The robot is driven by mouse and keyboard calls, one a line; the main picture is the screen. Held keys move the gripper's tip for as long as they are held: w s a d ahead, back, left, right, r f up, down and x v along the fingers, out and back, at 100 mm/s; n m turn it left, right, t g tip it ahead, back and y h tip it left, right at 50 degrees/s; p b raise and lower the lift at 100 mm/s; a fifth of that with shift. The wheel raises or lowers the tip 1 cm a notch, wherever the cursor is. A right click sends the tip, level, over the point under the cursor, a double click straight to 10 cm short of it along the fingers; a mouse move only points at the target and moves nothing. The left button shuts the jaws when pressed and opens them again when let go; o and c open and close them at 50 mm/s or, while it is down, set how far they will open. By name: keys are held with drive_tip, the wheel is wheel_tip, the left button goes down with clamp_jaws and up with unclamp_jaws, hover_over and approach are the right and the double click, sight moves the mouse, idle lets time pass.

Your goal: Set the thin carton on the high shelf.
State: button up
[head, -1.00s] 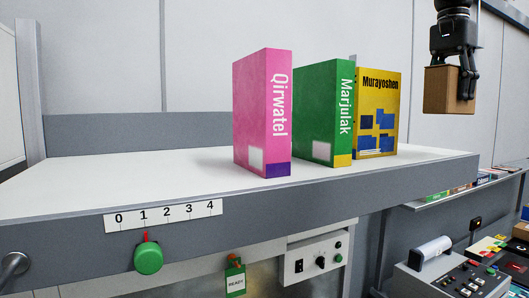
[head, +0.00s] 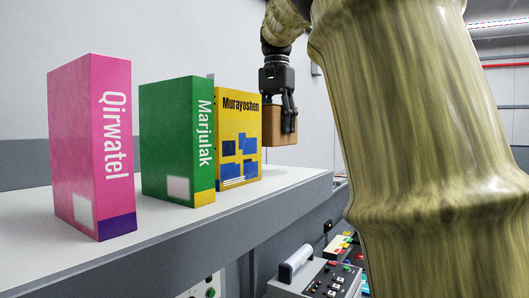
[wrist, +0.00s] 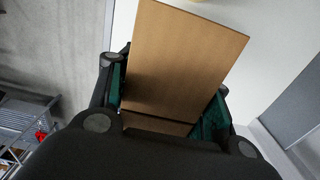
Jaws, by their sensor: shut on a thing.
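The thin carton is a plain brown box (head: 280,127), held at the end of my arm. My gripper (head: 289,106) is shut on it, pointing down from above. In the wrist view the carton (wrist: 185,58) sits between the dark green finger pads, and my gripper (wrist: 165,112) hides its near end. The high shelf (head: 95,268) is a long white top with a grey front edge. The carton appears just right of the yellow box, near the shelf's right end. Whether it touches the shelf I cannot tell.
A pink Qirwatel box (head: 92,150), a green Marjulak box (head: 176,140) and a yellow Murayoshen box (head: 238,140) stand in a row on the shelf. A control panel (head: 318,278) is lower right. The shelf's front strip is clear.

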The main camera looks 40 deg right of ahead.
sight(277, 138)
wheel_tip(277, 138, down, 2)
drive_tip(key=shift+w+f, duration=0.1)
drive_tip(key=shift+f, duration=0.1)
drive_tip(key=shift+s+f+p, duration=0.2)
drive_tip(key=shift+f+p, duration=0.35)
drive_tip(key=shift+f, duration=0.25)
wheel_tip(277, 138, down, 3)
drive_tip(key=shift+w+r+p, duration=0.1)
drive_tip(key=shift+w+p, duration=0.05)
drive_tip(key=shift+p, duration=0.35)
drive_tip(key=shift+f, duration=0.25)
drive_tip(key=o, duration=1.2)
wheel_tip(277, 138, up, 12)
drive_tip(key=b, duration=0.2)
drive_tip(key=shift+r+b, duration=0.1)
drive_tip(key=shift+b, duration=0.3)
